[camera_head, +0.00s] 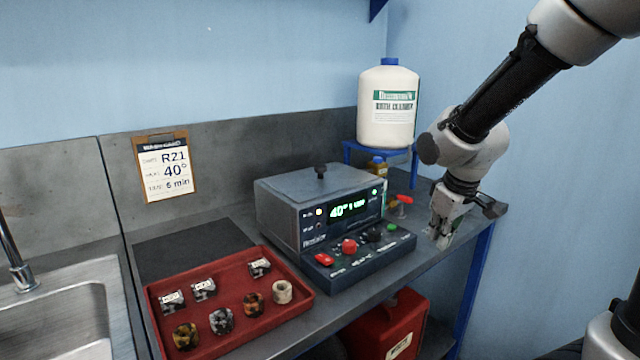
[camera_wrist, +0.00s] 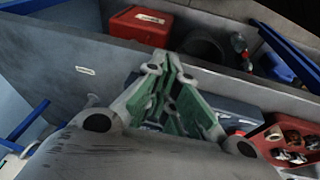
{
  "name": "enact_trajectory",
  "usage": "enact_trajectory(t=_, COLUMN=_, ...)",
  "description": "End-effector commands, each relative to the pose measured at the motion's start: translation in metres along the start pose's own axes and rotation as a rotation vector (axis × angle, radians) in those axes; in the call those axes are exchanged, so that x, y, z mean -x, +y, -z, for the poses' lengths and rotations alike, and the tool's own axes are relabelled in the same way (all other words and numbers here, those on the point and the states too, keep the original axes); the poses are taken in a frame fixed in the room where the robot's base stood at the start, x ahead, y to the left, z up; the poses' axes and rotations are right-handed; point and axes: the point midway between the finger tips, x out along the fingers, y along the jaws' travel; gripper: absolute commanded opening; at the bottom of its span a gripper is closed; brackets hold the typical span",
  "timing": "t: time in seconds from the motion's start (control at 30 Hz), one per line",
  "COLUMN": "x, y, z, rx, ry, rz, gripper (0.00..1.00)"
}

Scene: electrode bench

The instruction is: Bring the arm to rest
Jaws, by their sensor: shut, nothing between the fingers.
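My gripper (camera_head: 442,240) hangs at the right end of the bench, in front of its right edge, pointing downward. Its fingers are shut with nothing between them. In the wrist view the green-lined fingers (camera_wrist: 172,95) lie close together. My arm comes down from the upper right corner in the head view, bent at the wrist. The gripper is apart from the grey control unit (camera_head: 330,225), which stands to its left with a lit display reading 40°.
A red tray (camera_head: 240,330) holds several small cylindrical parts. A white jug (camera_head: 388,105) stands on a blue stand behind my arm. A red container (camera_head: 390,325) sits below the bench. A sink (camera_head: 60,310) is at left. A clipboard (camera_head: 166,166) leans against the backsplash.

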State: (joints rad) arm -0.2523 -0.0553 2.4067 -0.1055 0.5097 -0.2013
Motion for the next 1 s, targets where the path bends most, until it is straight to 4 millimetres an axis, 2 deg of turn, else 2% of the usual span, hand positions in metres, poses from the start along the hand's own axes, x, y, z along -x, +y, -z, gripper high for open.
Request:
enact_trajectory(t=0.03, x=0.018, y=0.001, z=-0.023, rx=-0.072, ry=-0.03, rz=0.004, gripper=0.0)
enact_trajectory(t=0.2, x=0.077, y=-0.007, z=-0.105, rx=-0.316, ry=-0.115, rz=0.023, gripper=0.0)
enact_trajectory(t=0.3, x=0.106, y=-0.014, z=-0.143, rx=-0.424, ry=-0.106, rz=0.025, gripper=0.0)
enact_trajectory(t=0.37, x=0.12, y=-0.016, z=-0.157, rx=-0.459, ry=-0.076, rz=0.019, gripper=0.0)
enact_trajectory(t=0.6, x=0.152, y=-0.01, z=-0.173, rx=-0.527, ry=0.071, rz=-0.034, gripper=0.0)
enact_trajectory(t=1.0, x=0.155, y=-0.007, z=-0.175, rx=-0.539, ry=0.081, rz=-0.042, gripper=0.0)
